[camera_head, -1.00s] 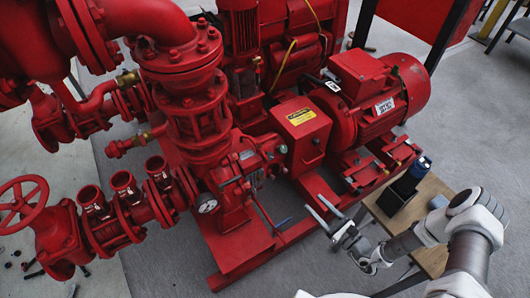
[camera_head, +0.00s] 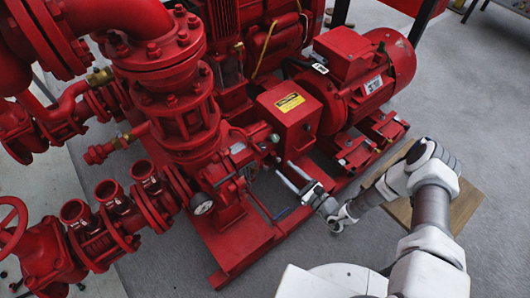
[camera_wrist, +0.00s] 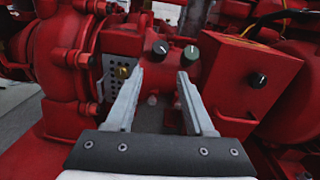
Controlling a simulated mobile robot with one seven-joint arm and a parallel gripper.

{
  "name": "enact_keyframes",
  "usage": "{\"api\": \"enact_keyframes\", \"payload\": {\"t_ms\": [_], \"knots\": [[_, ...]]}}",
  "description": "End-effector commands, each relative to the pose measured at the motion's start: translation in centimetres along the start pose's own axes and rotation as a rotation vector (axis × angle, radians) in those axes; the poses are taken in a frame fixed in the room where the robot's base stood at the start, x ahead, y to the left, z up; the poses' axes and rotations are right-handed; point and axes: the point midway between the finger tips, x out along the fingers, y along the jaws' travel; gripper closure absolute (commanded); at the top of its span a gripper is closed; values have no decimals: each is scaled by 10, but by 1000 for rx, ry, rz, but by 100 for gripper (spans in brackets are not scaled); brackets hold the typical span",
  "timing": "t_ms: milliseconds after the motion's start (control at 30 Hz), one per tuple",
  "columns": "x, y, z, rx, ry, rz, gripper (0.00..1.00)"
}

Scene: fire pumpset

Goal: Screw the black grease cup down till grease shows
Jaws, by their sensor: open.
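In the wrist view a small round black cup (camera_wrist: 160,48) with a white mark stands on the red pump housing, just beyond the gap between my fingers. A third round black piece (camera_wrist: 258,80) with a white mark is on the red box at right. I cannot tell for sure which black one is the grease cup. My gripper (camera_wrist: 160,74) is open, with nothing between its fingers, and touches no cup. In the head view my gripper (camera_head: 284,170) is in front of the pump's bearing housing.
The red guard box (camera_head: 291,112) with a yellow label stands right of the housing, with the red motor (camera_head: 370,75) beyond. A pressure gauge (camera_head: 202,203) is at left. A brass fitting (camera_wrist: 124,72) is near my left finger.

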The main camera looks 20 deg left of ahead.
Motion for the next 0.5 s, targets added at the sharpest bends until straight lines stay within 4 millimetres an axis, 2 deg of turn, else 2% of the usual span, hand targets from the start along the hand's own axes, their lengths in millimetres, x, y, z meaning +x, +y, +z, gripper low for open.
{"api": "enact_keyframes", "payload": {"t_ms": [33,300,500], "knots": [[13,1,-3,-3,-2,4,46],[71,1,-3,-2,-2,3,46],[100,0,-2,-2,-1,2,46]]}}
